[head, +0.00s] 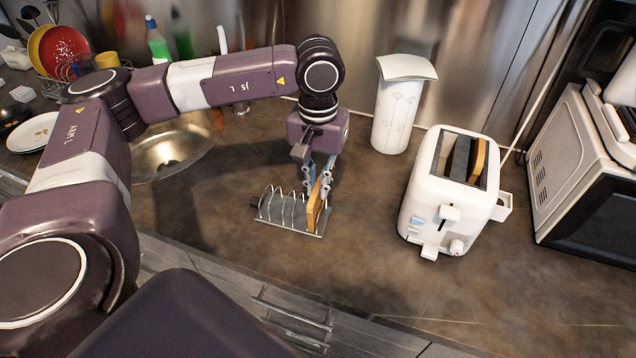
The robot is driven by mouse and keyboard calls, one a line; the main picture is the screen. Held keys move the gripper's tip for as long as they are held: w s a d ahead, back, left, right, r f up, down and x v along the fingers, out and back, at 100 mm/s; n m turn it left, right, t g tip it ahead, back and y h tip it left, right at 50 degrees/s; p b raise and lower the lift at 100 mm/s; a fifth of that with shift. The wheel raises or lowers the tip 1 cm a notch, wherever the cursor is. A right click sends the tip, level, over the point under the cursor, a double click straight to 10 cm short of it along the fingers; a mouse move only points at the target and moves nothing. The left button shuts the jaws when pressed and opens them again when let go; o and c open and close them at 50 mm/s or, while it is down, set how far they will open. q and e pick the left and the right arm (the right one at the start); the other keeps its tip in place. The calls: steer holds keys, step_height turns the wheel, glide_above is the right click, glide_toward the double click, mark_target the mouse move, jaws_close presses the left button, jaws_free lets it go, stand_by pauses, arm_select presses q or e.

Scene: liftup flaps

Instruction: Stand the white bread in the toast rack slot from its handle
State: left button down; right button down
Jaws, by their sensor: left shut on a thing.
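The metal toast rack (273,214) stands on the brown countertop left of the toaster, with several wire loops and a dark knob at its left end. A slice of white bread (313,209) with a tan crust stands upright at the rack's right end. My left gripper (319,183) reaches down from above and is shut on the bread, with a finger on either side. I cannot tell whether the bread's lower edge touches the rack's base. My right gripper is out of view.
A white toaster (423,190) with another slice (479,161) in its slot stands to the right. A white canister (396,112) is behind, and a microwave (577,165) is at far right. A sink (172,152) lies to the left. The counter in front of the toaster is clear.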

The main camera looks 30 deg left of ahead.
arm_select(q)
steer(key=c, duration=2)
jaws_free()
steer(key=shift+o, duration=0.3)
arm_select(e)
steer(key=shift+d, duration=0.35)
arm_select(q)
steer(key=shift+r, duration=0.1)
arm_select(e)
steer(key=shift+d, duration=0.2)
arm_select(q)
step_height(320, 180, up, 12)
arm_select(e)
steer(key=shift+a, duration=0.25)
